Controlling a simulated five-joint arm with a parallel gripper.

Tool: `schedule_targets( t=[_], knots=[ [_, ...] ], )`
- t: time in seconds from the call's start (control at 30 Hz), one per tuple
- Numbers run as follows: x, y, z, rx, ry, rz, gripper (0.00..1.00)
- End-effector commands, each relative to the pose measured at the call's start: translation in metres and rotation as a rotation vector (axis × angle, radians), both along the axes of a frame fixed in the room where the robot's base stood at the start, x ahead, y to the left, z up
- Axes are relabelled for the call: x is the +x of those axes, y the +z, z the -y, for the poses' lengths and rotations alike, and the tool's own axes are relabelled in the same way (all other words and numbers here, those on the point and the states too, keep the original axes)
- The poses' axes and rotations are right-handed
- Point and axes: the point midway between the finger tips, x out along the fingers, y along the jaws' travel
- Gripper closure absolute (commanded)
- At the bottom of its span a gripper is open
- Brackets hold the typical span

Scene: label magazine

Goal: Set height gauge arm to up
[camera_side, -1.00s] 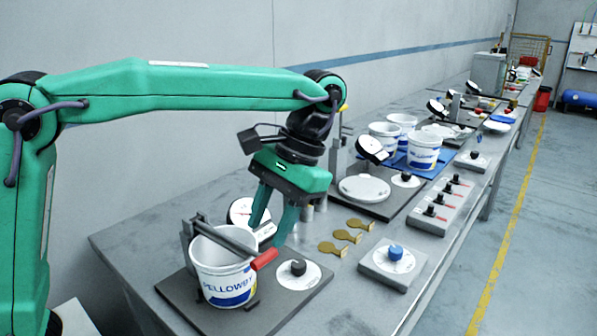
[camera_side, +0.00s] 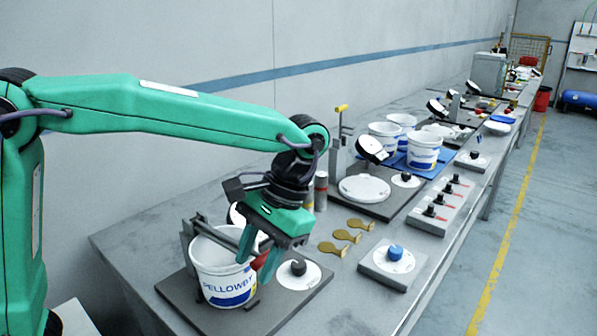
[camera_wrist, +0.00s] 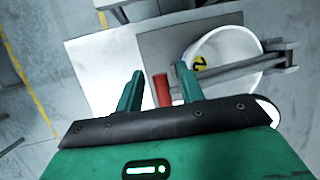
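The height gauge arm is a grey bar (camera_side: 213,232) lying low across the top of a white PELLOWBY tub (camera_side: 222,283), with a red handle at its front end. In the wrist view the bar (camera_wrist: 235,68) crosses the tub's rim, and the red handle (camera_wrist: 161,90) shows between my two fingers. My gripper (camera_side: 257,262) is down at the handle, with its fingers apart. No finger clearly touches the handle. In the side view my fingers mostly hide the handle.
The tub stands on a dark base plate (camera_side: 180,290) with a black knob (camera_side: 298,267) at its right. Brass tags (camera_side: 345,236) and a blue-knob block (camera_side: 395,255) lie to the right. A second station with a white disc (camera_side: 364,189) stands beyond.

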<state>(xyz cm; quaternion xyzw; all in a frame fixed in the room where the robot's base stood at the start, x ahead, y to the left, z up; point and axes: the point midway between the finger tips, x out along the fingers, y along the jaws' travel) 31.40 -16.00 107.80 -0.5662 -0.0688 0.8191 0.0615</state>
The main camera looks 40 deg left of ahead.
Motion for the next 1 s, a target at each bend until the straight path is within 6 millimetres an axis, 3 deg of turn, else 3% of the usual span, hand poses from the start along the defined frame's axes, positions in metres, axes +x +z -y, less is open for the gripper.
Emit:
schedule_targets(
  t=[0.07,0.27,0.67,1.0],
  knots=[
    [0.0,0.0,0.0,0.0,0.0,0.0,0.62],
    [0.0,0.0,0.0,0.0,0.0,0.0,1.0],
    [0.001,0.004,-0.001,-0.001,0.003,-0.001,1.0],
    [0.001,0.032,-0.01,-0.005,0.009,-0.004,1.0]
  ],
)
